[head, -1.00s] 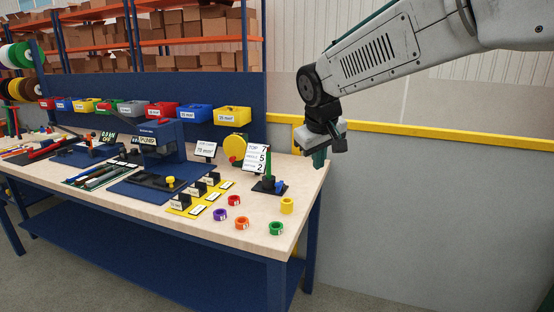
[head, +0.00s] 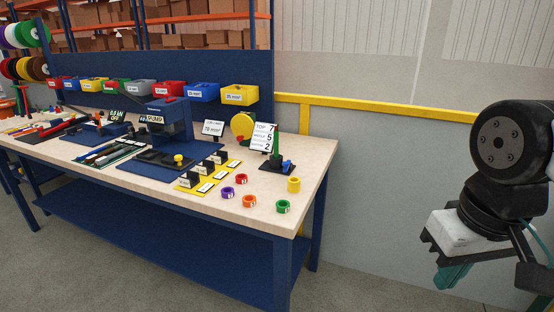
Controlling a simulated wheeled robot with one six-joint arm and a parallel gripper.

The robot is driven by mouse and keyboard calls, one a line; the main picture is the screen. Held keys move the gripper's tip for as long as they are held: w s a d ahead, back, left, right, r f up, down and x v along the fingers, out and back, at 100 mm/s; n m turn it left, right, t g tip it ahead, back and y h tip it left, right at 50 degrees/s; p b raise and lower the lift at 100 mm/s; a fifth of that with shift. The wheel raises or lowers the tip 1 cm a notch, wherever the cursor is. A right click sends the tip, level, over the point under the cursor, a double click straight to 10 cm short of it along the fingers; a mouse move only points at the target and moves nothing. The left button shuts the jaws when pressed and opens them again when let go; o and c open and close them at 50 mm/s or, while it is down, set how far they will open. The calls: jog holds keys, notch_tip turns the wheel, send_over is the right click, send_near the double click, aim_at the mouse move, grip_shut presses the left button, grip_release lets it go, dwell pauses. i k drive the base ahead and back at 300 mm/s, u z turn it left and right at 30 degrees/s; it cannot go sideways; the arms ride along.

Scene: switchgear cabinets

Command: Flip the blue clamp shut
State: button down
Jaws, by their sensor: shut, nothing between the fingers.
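A small blue part (head: 287,164), which looks like the blue clamp, sits on a dark base (head: 268,166) beside an upright green post (head: 276,142), near the right end of the bench. It is too small to tell whether it is open or shut. My gripper (head: 452,276) is at the right edge of the head view, well to the right of the bench and clear of it. Its teal fingers are shut with nothing between them. They point downward and are partly hidden by the gripper body.
The wooden bench top (head: 318,165) also holds colored rings, a yellow ring (head: 294,184) among them, a number card (head: 262,137), yellow label plates and a blue press (head: 165,125). Colored bins line the back panel. A yellow rail (head: 390,109) runs along the grey wall. Floor is free between bench and gripper.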

aim_at(286, 164)
jog(key=u, duration=0.25)
jog(key=i, duration=1.1)
